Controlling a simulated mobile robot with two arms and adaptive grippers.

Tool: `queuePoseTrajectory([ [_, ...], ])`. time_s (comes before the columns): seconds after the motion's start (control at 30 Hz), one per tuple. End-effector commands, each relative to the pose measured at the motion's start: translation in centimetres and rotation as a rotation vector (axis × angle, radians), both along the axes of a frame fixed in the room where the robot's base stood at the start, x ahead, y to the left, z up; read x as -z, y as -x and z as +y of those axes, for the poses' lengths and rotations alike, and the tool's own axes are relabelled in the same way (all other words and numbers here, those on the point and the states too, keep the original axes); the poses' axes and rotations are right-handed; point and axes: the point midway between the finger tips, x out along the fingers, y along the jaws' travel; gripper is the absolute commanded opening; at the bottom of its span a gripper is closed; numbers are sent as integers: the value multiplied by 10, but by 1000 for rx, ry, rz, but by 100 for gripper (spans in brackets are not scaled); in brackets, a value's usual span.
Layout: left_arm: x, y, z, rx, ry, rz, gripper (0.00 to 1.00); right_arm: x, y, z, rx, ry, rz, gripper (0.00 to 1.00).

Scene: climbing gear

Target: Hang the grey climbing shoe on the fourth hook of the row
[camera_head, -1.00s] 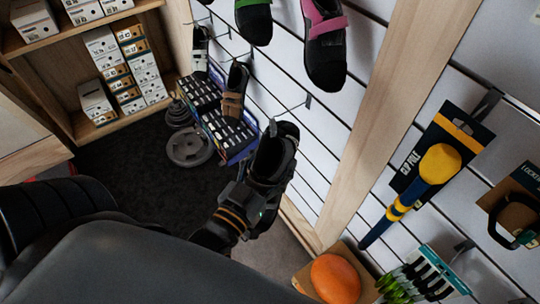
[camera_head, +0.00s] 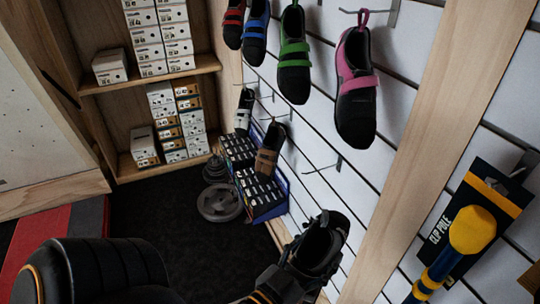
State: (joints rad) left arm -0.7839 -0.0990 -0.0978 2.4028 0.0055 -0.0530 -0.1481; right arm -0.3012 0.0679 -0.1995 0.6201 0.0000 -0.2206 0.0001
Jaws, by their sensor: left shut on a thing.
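My left gripper (camera_head: 285,283) is low in the picture, right of centre, shut on the dark grey climbing shoe (camera_head: 322,240). The shoe is held with its opening facing up and sits in front of the slatted wall, apart from it. An empty hook (camera_head: 326,167) sticks out of the wall above the shoe, at the near end of the lower row. Farther along that row hang a brown shoe (camera_head: 269,152) and a white and black shoe (camera_head: 244,112), with a bare hook (camera_head: 266,98) between them. The gripper's fingertips are partly hidden. My right gripper is out of view.
Above hang a pink shoe (camera_head: 355,95), a green shoe (camera_head: 294,60), a blue shoe (camera_head: 255,30) and a red shoe (camera_head: 233,22). A wooden post (camera_head: 410,140) and a clip pole (camera_head: 470,235) stand right. Weight plates (camera_head: 220,203) lie on the floor.

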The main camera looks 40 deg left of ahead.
Motion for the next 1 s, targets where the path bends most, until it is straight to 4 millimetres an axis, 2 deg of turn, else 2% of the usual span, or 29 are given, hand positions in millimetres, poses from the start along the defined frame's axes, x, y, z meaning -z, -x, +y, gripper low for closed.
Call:
queuePoseTrajectory([
  [0.03,19,-1,1,-1,-1,-2,21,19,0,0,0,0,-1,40],
  [0.17,57,-13,15,-24,-15,7,21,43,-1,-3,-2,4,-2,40],
  [0.27,92,-34,44,-73,-38,24,21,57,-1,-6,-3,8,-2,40],
  [0.4,128,-69,105,-185,-69,58,21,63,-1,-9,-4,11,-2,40],
  [0.6,147,-100,189,-351,-101,111,21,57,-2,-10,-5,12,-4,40],
  [0.7,150,-107,217,-410,-110,130,21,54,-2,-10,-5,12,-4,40],
  [0.83,153,-111,235,-451,-115,144,21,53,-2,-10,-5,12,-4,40],
  [1.0,156,-115,236,-457,-116,147,21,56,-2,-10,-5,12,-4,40],
])
